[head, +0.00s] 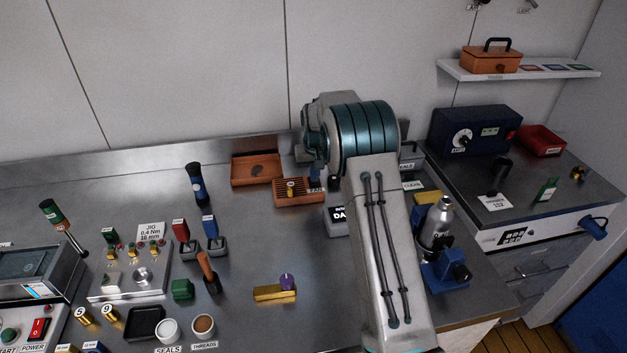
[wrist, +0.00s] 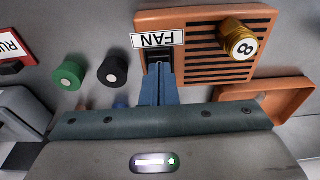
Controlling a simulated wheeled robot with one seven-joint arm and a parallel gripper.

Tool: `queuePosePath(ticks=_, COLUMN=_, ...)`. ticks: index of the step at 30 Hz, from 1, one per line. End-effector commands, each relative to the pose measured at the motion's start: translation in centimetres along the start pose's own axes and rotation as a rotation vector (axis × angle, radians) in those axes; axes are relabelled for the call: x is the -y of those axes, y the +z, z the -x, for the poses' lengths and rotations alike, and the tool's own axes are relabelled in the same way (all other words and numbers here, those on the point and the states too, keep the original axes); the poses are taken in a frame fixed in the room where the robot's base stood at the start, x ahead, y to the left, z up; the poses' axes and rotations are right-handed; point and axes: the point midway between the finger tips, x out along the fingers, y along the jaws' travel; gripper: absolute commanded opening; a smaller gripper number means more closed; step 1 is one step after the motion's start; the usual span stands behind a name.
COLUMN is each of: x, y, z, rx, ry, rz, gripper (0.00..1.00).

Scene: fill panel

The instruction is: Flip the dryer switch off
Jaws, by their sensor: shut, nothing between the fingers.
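An orange vented box (head: 298,197) stands at the back of the bench; it also shows close up in the wrist view (wrist: 196,72). It carries a white FAN label (wrist: 158,39), upside down there, and a black switch (wrist: 159,54) beside the label. I see no dryer wording on it. My gripper (wrist: 159,73) is shut and empty, its blue fingers pointing at the switch. The fingertips overlap the switch's near edge; I cannot tell whether they touch it. In the head view my arm partly hides the box's right end, and the switch position is unclear.
A brass cylinder marked 8 (wrist: 238,38) sits on the box's grille. An orange tray (head: 257,169) is behind it. Green (wrist: 68,75) and black (wrist: 112,70) round knobs are nearby in the wrist view. A navy unit with a dial (head: 474,133) stands right.

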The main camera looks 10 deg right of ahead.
Motion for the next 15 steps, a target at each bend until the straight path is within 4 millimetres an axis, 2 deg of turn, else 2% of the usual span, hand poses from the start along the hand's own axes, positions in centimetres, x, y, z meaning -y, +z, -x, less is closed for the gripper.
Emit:
queuePosePath(ticks=7, x=0.0, y=-0.1, z=0.5, rx=-0.001, ry=0.0, rz=0.0, gripper=0.0)
queuePosePath(ticks=15, x=0.0, y=-0.4, z=2.6, rx=-0.001, ry=0.0, rz=0.0, gripper=0.0)
